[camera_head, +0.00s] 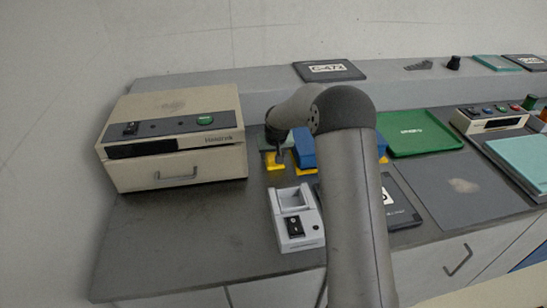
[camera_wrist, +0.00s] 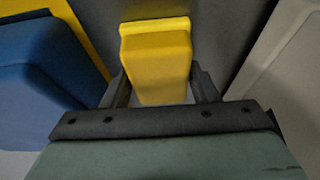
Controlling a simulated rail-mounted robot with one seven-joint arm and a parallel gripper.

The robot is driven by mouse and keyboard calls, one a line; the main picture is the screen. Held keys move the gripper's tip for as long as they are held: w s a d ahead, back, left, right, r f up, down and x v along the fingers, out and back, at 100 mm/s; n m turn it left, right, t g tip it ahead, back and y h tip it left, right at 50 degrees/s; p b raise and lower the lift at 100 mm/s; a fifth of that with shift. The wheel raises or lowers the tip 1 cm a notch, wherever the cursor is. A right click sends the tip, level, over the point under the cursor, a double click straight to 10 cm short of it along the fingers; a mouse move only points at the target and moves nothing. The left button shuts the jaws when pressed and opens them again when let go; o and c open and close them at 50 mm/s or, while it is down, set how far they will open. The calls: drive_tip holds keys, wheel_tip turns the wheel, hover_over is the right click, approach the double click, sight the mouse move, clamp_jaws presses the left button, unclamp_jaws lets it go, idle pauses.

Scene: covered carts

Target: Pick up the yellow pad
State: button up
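The yellow pad (camera_wrist: 156,55) is a small block with a wider far end, seen close up in the wrist view. It lies between the two fingers of my gripper (camera_wrist: 161,82), one finger on each side. The fingers are very near its sides; I cannot tell whether both touch it. In the head view, the yellow pad (camera_head: 275,163) is on the grey counter, left of a blue block, partly covered by my gripper (camera_head: 280,156). My arm hides part of this area.
A blue block (camera_head: 303,147) with yellow under it stands close on the right. A beige drawer unit (camera_head: 140,170) is at left, and a grey-white device (camera_head: 297,230) in front. A green tray (camera_head: 425,133) lies at right. The counter's front left is clear.

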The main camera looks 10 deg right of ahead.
drive_tip(key=shift+c, duration=0.4)
drive_tip(key=shift+r, duration=0.1)
drive_tip(key=shift+r, duration=0.5)
wheel_tip(320, 180, up, 2)
drive_tip(key=shift+r, duration=0.15)
drive_tip(key=s+d+r+b, duration=0.2)
drive_tip(key=s+d+r, duration=0.7)
drive_tip(key=s+d, duration=0.1)
drive_tip(key=shift+r, duration=0.3)
